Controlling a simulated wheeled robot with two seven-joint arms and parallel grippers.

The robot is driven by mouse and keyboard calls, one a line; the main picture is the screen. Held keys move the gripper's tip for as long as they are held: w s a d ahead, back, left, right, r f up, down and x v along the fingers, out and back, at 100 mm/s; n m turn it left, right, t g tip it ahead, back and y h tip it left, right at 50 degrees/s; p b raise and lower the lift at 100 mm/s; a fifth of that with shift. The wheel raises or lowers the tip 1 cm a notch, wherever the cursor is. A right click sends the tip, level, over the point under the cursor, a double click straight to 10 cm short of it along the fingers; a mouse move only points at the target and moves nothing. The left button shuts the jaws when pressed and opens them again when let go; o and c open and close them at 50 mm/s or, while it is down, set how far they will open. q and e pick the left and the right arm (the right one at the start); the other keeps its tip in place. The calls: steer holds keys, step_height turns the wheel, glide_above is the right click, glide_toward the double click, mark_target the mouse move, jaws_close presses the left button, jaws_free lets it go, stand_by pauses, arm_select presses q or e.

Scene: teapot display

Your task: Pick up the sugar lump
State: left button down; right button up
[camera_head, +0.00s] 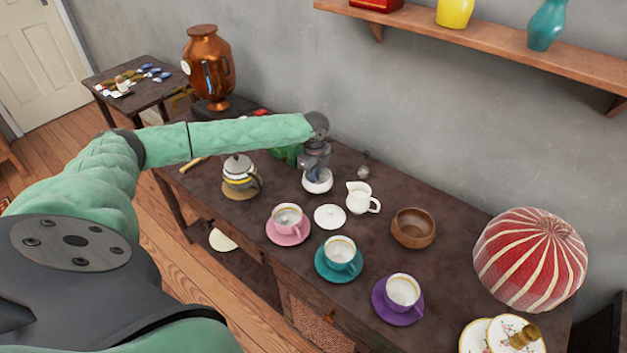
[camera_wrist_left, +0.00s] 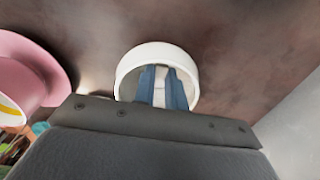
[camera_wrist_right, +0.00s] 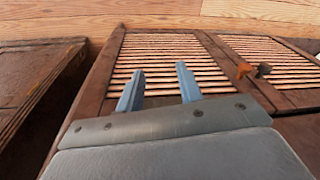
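The white sugar bowl (camera_head: 318,186) stands on the dark table, and my left gripper (camera_head: 316,175) points down into it. In the left wrist view the blue fingers (camera_wrist_left: 161,86) reach inside the bowl's rim (camera_wrist_left: 150,51). The white sugar lump (camera_wrist_left: 160,88) shows between the fingers, which are drawn in close against its sides. The lump is hidden in the head view. My right gripper (camera_wrist_right: 158,88) is open and empty in the right wrist view, in front of a slatted cabinet door. It is out of the head view.
A white lid (camera_head: 330,217) and milk jug (camera_head: 360,198) stand close to the bowl. Pink (camera_head: 274,233), teal (camera_head: 330,274) and purple (camera_head: 386,309) saucers hold cups. A teapot (camera_head: 240,174) stands left, a wooden bowl (camera_head: 413,230) right. A wall shelf (camera_head: 480,40) hangs behind.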

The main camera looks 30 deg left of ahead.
arm_select(q)
steer(key=shift+r, duration=0.1)
stand_by(0.3)
